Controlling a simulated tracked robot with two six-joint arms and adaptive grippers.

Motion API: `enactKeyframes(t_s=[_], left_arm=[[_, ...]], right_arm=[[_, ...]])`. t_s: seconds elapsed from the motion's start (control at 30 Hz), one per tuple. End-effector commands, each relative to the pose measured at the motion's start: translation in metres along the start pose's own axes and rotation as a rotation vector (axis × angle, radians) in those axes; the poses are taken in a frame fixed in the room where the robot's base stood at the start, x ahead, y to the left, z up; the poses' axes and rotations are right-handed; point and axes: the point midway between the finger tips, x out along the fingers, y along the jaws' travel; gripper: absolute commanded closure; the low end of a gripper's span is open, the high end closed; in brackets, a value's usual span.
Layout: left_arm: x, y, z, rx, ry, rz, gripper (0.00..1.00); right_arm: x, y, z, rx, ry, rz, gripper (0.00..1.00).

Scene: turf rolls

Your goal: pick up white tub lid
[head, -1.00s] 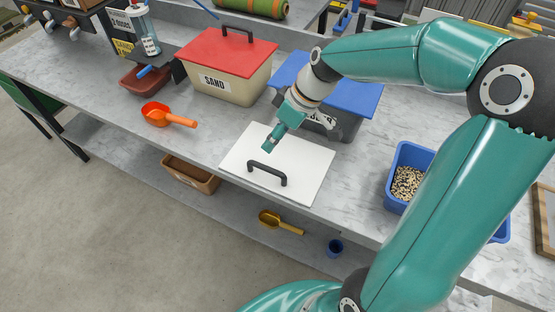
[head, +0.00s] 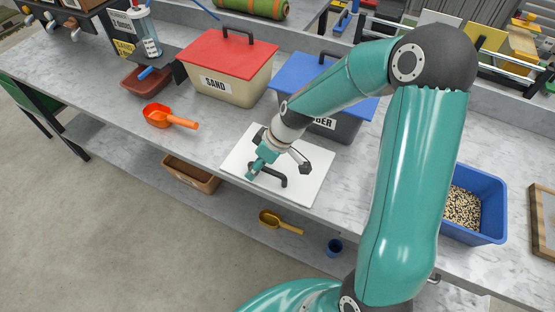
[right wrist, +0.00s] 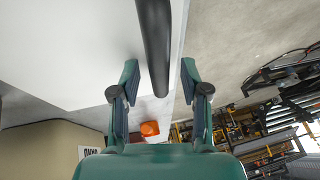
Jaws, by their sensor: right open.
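The white tub lid (head: 314,184) lies flat near the front edge of the marble-patterned bench, with its black bar handle (head: 283,180) facing up. My right gripper (head: 260,164) is low over the lid at the handle, partly covering it. In the right wrist view the lid (right wrist: 60,50) fills the upper left, and the handle (right wrist: 155,45) runs between the two open fingers (right wrist: 160,78), with a gap on each side. Whether the fingertips reach below the handle bar is unclear. My left gripper is not in view.
Behind the lid stand a sand tub with a red lid (head: 226,50) and a blue-lidded tub (head: 350,103). An orange scoop (head: 165,117) lies left, and a blue bin of seed-like grains (head: 482,192) stands right. A shelf below holds a yellow scoop (head: 280,222).

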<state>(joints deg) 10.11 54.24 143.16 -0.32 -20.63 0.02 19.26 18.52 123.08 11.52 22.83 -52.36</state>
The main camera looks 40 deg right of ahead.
Motion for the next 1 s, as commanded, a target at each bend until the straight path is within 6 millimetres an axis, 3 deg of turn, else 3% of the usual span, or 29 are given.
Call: enactKeyframes(t_s=[0.17, 0.47, 1.0], left_arm=[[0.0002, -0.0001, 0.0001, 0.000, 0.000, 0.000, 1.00], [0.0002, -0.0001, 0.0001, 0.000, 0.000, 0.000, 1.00], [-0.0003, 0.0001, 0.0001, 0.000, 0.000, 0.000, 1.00]], right_arm=[[0.0001, 0.0000, 0.0000, 0.000, 0.000, 0.000, 0.54], [-0.0002, 0.0002, 0.0000, 0.000, 0.000, 0.000, 1.00], [-0.0063, -0.0010, -0.0033, -0.002, 0.002, 0.001, 1.00]])
